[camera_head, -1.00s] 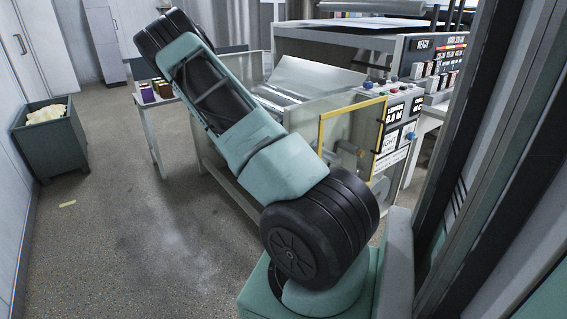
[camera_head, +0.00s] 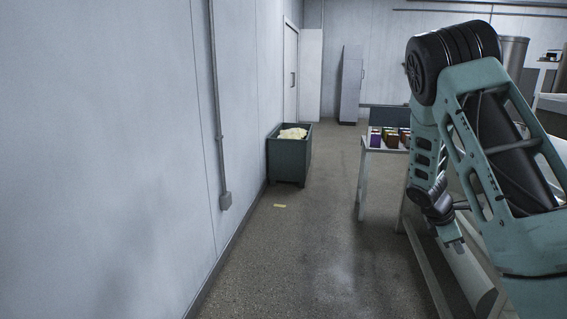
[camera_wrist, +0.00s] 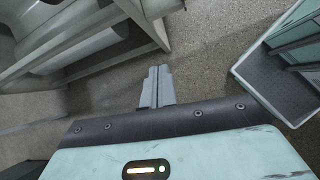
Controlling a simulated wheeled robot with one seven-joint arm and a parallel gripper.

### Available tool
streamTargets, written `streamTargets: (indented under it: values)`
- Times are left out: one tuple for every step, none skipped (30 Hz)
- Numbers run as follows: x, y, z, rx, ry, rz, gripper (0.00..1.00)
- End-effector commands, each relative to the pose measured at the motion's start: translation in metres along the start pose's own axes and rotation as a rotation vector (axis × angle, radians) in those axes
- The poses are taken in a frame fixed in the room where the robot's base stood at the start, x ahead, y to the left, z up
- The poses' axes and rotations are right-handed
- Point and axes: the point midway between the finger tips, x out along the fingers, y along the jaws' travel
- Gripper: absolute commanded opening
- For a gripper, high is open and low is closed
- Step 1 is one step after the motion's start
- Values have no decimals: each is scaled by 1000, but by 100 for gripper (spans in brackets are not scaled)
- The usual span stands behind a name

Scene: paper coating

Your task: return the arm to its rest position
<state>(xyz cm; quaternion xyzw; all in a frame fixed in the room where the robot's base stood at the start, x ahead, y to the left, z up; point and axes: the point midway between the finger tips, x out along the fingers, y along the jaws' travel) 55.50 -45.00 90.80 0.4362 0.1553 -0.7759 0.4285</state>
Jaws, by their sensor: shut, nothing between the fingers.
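My arm is at the right of the head view, bent at a dark ribbed elbow, with its forearm hanging down. My gripper (camera_head: 458,246) is at the low end of the forearm, small and partly dark there, beside the pale machine frame. In the wrist view my gripper (camera_wrist: 157,80) shows its two grey fingers side by side and touching, with nothing between them. They point over bare floor. The upper arm hides much of the right side of the head view.
A green bin (camera_head: 289,160) with pale crumpled material stands by the left wall (camera_head: 110,150). A small table (camera_head: 372,150) with coloured boxes stands left of my arm. Metal machine rails (camera_wrist: 80,45) fill the wrist view's upper left.

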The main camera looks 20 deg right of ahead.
Motion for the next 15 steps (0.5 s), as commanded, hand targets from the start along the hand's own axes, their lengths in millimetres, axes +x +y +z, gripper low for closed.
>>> streamTargets:
  values:
    - [-28, -9, -29, 29, 66, 12, 0]
    - [-43, -16, -44, 50, 101, 12, 0]
    - [-62, -26, -64, 76, 146, 10, 0]
    - [-77, -35, -78, 92, 179, 8, 0]
    - [-92, -44, -91, 108, 212, 3, 0]
    - [-112, -58, -108, 126, 255, -3, 0]
    - [-127, -70, -120, 138, 286, -9, 0]
    - [-142, -81, -130, 151, 316, -16, 0]
    - [-162, -99, -144, 163, 354, -28, 0]
    - [-177, -113, -152, 172, 381, -38, 0]
    - [-191, -127, -160, 181, 408, -48, 0]
    - [-209, -148, -170, 188, 440, -63, 0]
    - [-223, -164, -176, 193, 464, -75, 0]
    - [-236, -181, -181, 198, 487, -87, 0]
    - [-252, -205, -186, 201, 514, -105, 0]
